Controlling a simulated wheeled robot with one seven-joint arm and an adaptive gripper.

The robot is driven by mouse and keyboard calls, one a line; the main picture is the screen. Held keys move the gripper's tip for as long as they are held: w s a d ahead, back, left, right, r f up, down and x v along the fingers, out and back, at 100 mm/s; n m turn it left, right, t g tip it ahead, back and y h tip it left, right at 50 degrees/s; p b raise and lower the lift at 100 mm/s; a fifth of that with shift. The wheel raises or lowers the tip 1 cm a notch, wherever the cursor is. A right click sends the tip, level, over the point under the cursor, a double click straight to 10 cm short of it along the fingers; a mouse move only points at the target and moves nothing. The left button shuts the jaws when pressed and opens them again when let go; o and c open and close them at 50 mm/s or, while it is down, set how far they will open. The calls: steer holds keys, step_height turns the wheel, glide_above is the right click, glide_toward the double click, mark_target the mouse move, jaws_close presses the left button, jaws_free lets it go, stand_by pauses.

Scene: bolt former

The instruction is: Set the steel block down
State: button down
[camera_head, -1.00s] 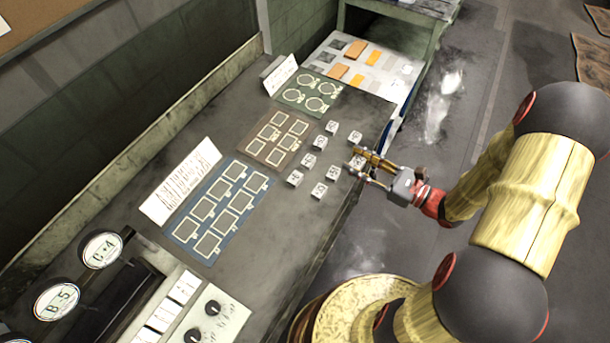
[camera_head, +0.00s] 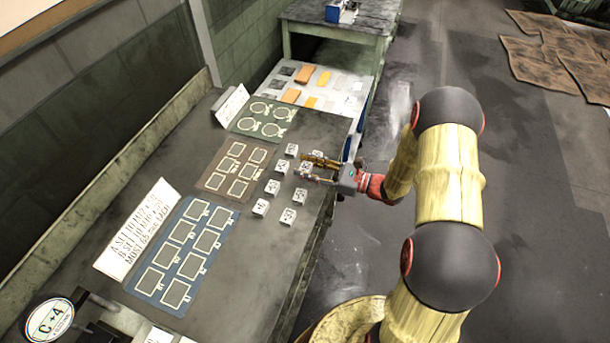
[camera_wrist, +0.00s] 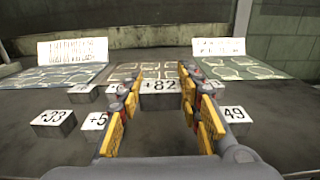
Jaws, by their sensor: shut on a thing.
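My gripper (camera_head: 308,166) is at the right part of the grey bench, reaching in from the right. In the wrist view its two yellow-padded fingers (camera_wrist: 160,95) are on either side of a steel block (camera_wrist: 159,87) marked +82, and it is shut on this block. In the head view the block is largely hidden among the fingers. I cannot tell whether its underside touches the bench. Other small numbered steel blocks stand nearby, such as one marked +33 (camera_wrist: 55,121) at the left and one marked 49 (camera_wrist: 235,114) at the right, partly hidden.
A blue mat (camera_head: 185,250) with square outlines, a brown mat (camera_head: 236,170) with squares and a green mat (camera_head: 264,119) with rings lie along the bench. White sign cards (camera_head: 137,230) stand behind them. Bare bench (camera_head: 240,262) shows in front of the blue mat.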

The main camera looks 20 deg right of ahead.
steer(key=shift+w+f+b, duration=0.25)
steer(key=shift+f+b, duration=0.2)
steer(key=shift+f, duration=0.55)
steer(key=shift+w+f+b, duration=0.2)
steer(key=shift+f+b, duration=0.25)
steer(key=shift+f, duration=0.55)
steer(key=shift+f, duration=0.15)
steer(key=c, duration=1.2)
jaws_free()
steer(key=shift+c, duration=0.2)
